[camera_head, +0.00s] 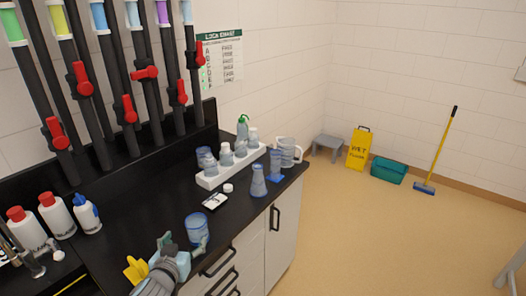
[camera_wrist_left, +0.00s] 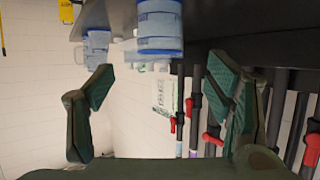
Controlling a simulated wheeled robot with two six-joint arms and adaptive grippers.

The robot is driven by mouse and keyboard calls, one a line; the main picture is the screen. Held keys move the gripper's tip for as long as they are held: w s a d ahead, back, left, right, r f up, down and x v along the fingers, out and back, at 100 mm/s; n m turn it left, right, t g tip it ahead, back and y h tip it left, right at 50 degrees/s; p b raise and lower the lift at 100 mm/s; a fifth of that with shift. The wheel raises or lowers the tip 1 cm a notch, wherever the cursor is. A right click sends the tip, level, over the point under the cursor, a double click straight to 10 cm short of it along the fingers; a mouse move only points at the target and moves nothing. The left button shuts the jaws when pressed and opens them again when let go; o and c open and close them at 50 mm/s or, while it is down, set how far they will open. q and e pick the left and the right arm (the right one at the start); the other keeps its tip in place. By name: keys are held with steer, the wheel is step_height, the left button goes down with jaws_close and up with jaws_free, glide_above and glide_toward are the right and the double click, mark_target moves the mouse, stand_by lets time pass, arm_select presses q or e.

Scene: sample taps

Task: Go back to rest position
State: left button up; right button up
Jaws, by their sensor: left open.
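My left gripper (camera_head: 183,246) is low at the counter's front edge in the head view, with green-padded fingers. It is open and empty; both fingers (camera_wrist_left: 160,100) stand wide apart in the left wrist view. A blue-tinted clear beaker (camera_head: 196,229) stands on the black counter just beyond the fingers. A blue-tinted vessel also shows near the top of the left wrist view (camera_wrist_left: 160,25), beyond the fingertips. Black pipes with red tap levers (camera_head: 145,73) rise along the wall behind the counter. My right gripper is not in view.
The black counter (camera_head: 150,205) holds a white rack (camera_head: 210,182) of bottles, a small dish (camera_head: 214,201), a conical flask (camera_head: 258,181) and a clear jug (camera_head: 288,152). Red-capped bottles (camera_head: 56,215) stand at left. A wet-floor sign (camera_head: 358,150) and teal crate (camera_head: 388,171) are on the open floor.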

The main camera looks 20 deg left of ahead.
arm_select(q)
steer(key=s+d+f+m+g+h, duration=0.1)
steer(key=s+d+f+m+g, duration=0.15)
steer(key=s+d+f, duration=0.4)
steer(key=s+d+f+m+g+h, duration=0.1)
steer(key=s+d+g, duration=0.25)
steer(key=s, duration=0.65)
steer(key=s+d+f+m+g+h, duration=0.1)
steer(key=s+d+f+g+h, duration=0.2)
steer(key=s, duration=0.5)
step_height(320, 180, down, 21)
steer(key=s+g+y+b, duration=0.1)
steer(key=s+g, duration=0.1)
steer(key=s+a+f+b, duration=0.1)
steer(key=s+f, duration=1.1)
steer(key=s, duration=0.1)
steer(key=shift+a+f+g, duration=0.2)
steer(key=shift+f+g, duration=0.1)
steer(key=shift+f, duration=0.1)
